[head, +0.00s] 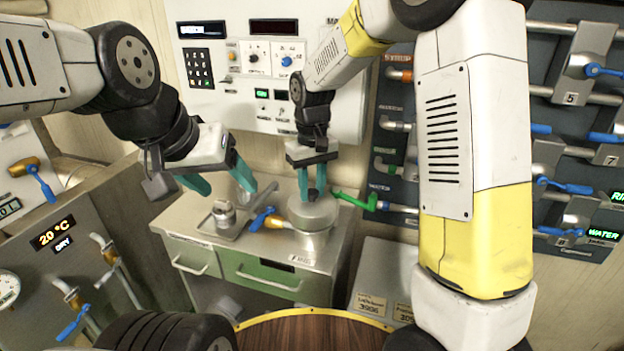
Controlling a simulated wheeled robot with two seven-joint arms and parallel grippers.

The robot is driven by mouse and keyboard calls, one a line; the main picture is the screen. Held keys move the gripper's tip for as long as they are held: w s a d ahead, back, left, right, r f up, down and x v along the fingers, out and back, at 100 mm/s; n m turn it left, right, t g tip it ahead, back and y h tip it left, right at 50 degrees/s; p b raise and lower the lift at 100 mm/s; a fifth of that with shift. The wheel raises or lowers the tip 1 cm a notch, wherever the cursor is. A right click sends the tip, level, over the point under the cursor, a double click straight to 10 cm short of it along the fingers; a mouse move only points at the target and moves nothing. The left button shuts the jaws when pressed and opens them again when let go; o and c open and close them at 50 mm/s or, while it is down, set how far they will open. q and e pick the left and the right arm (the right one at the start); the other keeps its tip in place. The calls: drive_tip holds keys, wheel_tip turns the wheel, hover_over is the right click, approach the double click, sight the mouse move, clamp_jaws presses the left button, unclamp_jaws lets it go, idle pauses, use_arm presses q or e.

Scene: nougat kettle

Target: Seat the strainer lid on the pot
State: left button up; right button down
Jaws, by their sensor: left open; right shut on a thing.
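The pot (313,238) is a round metal vessel on the right part of the steel counter. The grey strainer lid (318,211) is at the pot's top, level as far as I can see. From this angle I cannot tell whether it rests fully on the rim. My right gripper (312,192) points straight down over the lid, its teal fingers shut on the lid's top, which they partly hide. My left gripper (228,188) is open and empty, above the counter to the left of the pot.
A metal tray (207,227) with a small metal cup (224,212) lies left of the pot. A blue-handled valve (263,219) is between them. A green lever (357,200) sticks out close right of the pot. A control panel (270,75) stands behind. Drawers (268,272) are below.

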drive_tip(key=shift+f, duration=1.35)
idle(1.9)
drive_tip(key=c, duration=1)
unclamp_jaws()
drive_tip(key=shift+o, duration=0.3)
drive_tip(key=o, duration=0.4)
drive_tip(key=shift+o, duration=0.2)
drive_tip(key=shift+r, duration=4.05)
